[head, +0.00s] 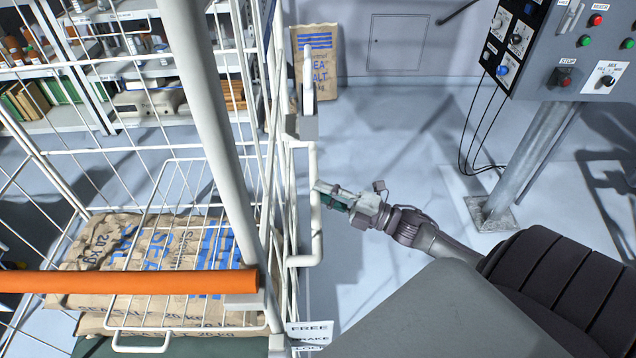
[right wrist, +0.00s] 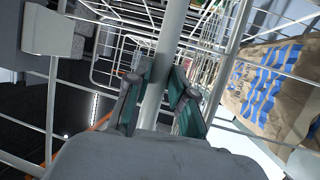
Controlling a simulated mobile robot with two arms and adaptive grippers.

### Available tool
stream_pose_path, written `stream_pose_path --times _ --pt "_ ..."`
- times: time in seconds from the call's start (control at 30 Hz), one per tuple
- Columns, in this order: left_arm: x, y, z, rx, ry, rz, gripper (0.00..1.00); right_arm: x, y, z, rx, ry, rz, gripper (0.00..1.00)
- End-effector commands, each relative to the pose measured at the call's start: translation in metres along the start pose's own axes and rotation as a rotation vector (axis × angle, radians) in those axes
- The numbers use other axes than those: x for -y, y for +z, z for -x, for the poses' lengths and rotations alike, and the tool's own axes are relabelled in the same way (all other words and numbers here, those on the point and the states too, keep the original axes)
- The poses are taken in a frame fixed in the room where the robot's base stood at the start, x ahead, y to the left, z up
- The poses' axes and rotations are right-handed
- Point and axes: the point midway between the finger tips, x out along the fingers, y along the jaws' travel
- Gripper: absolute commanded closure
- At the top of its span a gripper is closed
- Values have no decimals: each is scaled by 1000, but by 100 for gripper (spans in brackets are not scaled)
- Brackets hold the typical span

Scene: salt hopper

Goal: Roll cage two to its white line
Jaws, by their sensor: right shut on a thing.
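The white wire roll cage (head: 205,100) fills the left of the head view, loaded with stacked paper salt sacks (head: 150,255). A white tube handle (head: 317,240) stands out from its right side. My right gripper (head: 322,192) is at this handle and shut on it. In the right wrist view its two green-padded fingers (right wrist: 165,100) sit on either side of the white tube (right wrist: 173,40). An orange bar (head: 120,282) crosses the cage front. I see no number on the cage and cannot make out a white floor line. My left gripper is not in view.
A FREE/BRAKE/LOCK label (head: 310,335) is low by the cage. Shelving (head: 90,70) stands behind it. Another salt sack (head: 316,60) leans by the back wall. A control panel (head: 560,45) on a post (head: 525,155) stands at right. Floor between cage and post is clear.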

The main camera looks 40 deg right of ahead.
Motion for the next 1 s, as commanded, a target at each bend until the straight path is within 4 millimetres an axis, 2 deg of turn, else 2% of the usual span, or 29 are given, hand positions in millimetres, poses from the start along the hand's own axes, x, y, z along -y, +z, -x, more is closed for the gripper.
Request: stream_pose_path --times 0.03,0.43,0.47,0.6,0.87,1.0 --pt "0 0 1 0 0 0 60 -12 2 -4 -3 23 7 100" --pt "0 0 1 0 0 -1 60 -12 3 -3 -4 24 8 100" --pt "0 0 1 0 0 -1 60 -12 3 -3 -5 24 8 72" --pt "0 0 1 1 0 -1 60 -11 3 -3 -5 22 9 52" --pt "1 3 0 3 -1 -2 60 -7 2 0 -3 13 5 52" --pt "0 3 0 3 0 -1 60 -5 1 10 -3 9 4 52"
